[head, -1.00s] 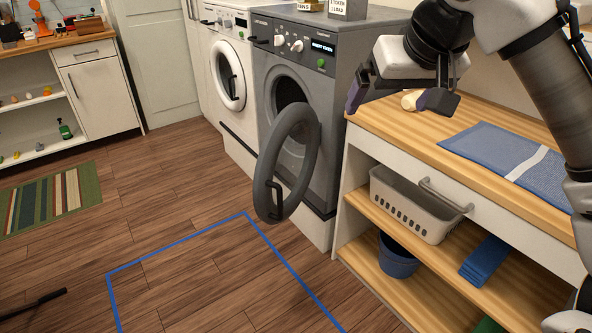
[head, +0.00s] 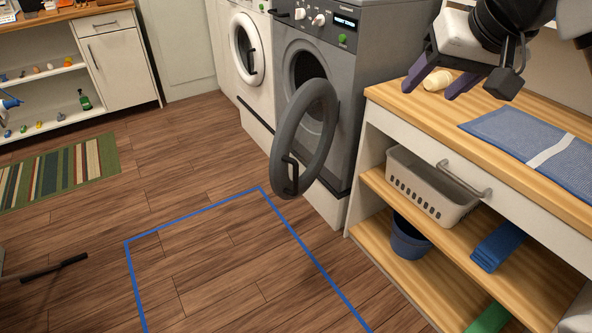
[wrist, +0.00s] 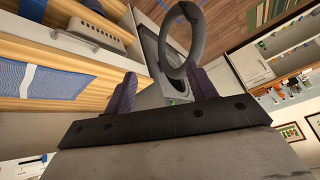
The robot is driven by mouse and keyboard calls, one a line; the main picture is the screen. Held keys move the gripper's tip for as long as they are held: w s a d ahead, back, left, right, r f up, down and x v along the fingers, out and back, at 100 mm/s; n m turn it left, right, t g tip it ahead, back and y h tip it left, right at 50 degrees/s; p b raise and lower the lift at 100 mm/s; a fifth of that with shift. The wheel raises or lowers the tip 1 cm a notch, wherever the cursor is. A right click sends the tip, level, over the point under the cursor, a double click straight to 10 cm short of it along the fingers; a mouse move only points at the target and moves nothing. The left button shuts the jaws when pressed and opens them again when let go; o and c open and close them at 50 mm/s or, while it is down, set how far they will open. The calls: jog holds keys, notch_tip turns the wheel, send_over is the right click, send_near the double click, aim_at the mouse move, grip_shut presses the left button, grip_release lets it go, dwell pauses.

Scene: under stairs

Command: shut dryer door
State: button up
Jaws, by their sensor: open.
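The grey dryer (head: 351,50) stands left of the wooden counter. Its round door (head: 305,140) is swung wide open toward the floor in front, with a dark handle (head: 290,176) on its rim. The dark drum opening shows behind the door. My gripper (head: 453,84) is open and empty, above the left end of the counter and right of the dryer door, apart from it. In the wrist view, the door ring (wrist: 183,38) shows beyond and between the two purple fingers (wrist: 165,93).
The counter (head: 420,104) holds a blue towel (head: 535,142) and a small pale object (head: 437,80). Below are a laundry basket (head: 428,190) and a blue bucket (head: 408,238). A white washer (head: 241,60) stands left of the dryer. The floor inside the blue tape (head: 190,217) is clear.

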jog(key=w+a+t+y, duration=0.1)
jog(key=w+a+y, duration=0.1)
jog(key=w, duration=0.1)
jog(key=w+a+f+t+y, duration=0.1)
jog(key=w+a+y, duration=0.1)
jog(key=w+y, duration=0.1)
jog(key=w+a+f+t+y+p, duration=0.1)
jog(key=w+a+y, duration=0.1)
jog(key=w, duration=0.2)
jog(key=shift+w+a+f+y, duration=0.1)
jog(key=shift+w+a+y, duration=0.05)
jog(key=shift+a+y, duration=0.2)
grip_shut()
jog(key=w+a+f+m+t+y+p, duration=0.1)
jog(key=w+a+f+m+t, duration=0.35)
jog(key=f, duration=0.45)
jog(key=w+a+f+m+t+y+p, duration=0.1)
jog(key=w+a+f+m+t, duration=0.3)
jog(key=f, duration=0.4)
jog(key=m+h+p, duration=0.3)
jog(key=m+h, duration=0.4)
send_near(286, 172)
jog(key=shift+g+y, duration=0.25)
jog(key=x, duration=0.5)
jog(key=shift+w+r, duration=0.1)
jog(key=shift+w, duration=0.25)
